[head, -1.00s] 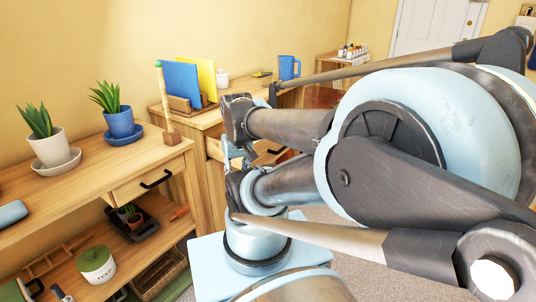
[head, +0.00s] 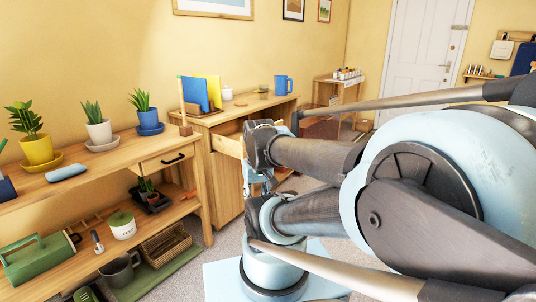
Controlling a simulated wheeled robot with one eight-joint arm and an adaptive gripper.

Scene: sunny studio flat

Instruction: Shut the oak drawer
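The oak drawer (head: 228,146) is in the oak cabinet (head: 226,186) that carries the folders, past the end of the plant bench. It stands open, with its pale side showing out from the cabinet. Most of its front is hidden behind my arm. My gripper (head: 258,181) is near the drawer, beside and below its visible part, largely covered by my arm links. I cannot tell whether it touches the drawer, or whether its fingers are open or shut.
The plant bench (head: 120,160) stands at left with potted plants and a shut drawer with a black handle (head: 173,160). A white door (head: 411,60) is at the back.

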